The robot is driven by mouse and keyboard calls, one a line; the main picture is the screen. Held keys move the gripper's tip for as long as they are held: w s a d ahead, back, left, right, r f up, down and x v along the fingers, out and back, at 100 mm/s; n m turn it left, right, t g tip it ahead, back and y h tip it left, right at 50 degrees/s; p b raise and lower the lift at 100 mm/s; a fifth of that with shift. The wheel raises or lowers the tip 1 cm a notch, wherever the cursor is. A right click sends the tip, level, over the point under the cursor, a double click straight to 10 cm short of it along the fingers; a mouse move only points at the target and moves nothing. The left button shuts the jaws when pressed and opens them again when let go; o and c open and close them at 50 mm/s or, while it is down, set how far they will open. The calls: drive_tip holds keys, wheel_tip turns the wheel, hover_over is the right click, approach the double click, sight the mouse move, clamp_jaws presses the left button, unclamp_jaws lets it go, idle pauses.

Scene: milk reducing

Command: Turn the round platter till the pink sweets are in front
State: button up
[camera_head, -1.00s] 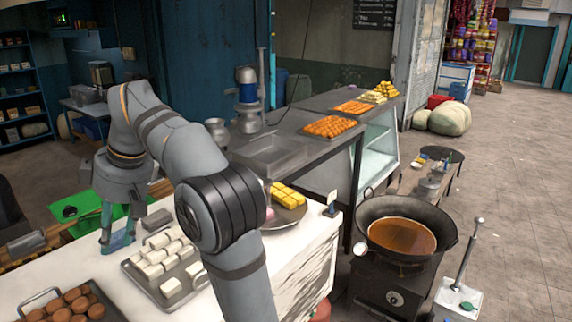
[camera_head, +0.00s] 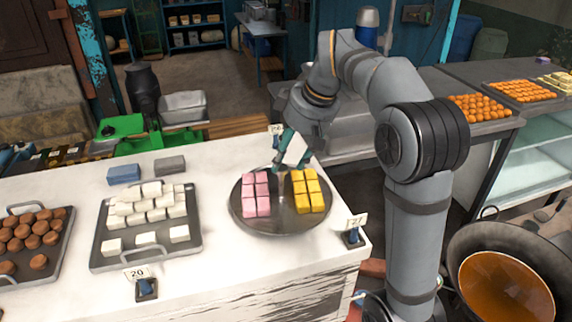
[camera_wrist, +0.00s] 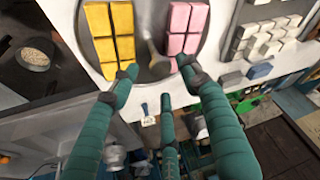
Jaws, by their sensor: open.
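The round platter (camera_head: 275,222) is a dark metal disc on the white counter. In the head view, pink sweets (camera_head: 256,194) stand in a block on its left and yellow sweets (camera_head: 307,191) on its right. The wrist view shows pink sweets (camera_wrist: 184,28) on the right and yellow sweets (camera_wrist: 110,30) on the left, with a grey knob (camera_wrist: 157,64) between them. My gripper (camera_head: 287,160) is open, at the platter's back edge in the head view. In the wrist view, its fingers (camera_wrist: 157,70) are spread on either side of the knob; contact cannot be told.
A tray of white sweets (camera_head: 108,262) lies left of the platter, and a tray of brown balls (camera_head: 38,270) further left. Price cards (camera_head: 357,222) stand along the counter's front edge. A wok of oil (camera_head: 505,285) is at the lower right.

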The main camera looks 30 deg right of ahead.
sight(282, 168)
drive_tip(key=shift+x, duration=1.1)
drive_tip(key=shift+w+a+f, duration=0.15)
drive_tip(key=shift+a+f, duration=0.2)
drive_tip(key=shift+f, duration=0.05)
drive_tip(key=shift+d, duration=0.1)
drive_tip(key=shift+d, duration=0.1)
drive_tip(key=shift+c, duration=0.8)
drive_tip(key=shift+r, duration=0.1)
clamp_jaws()
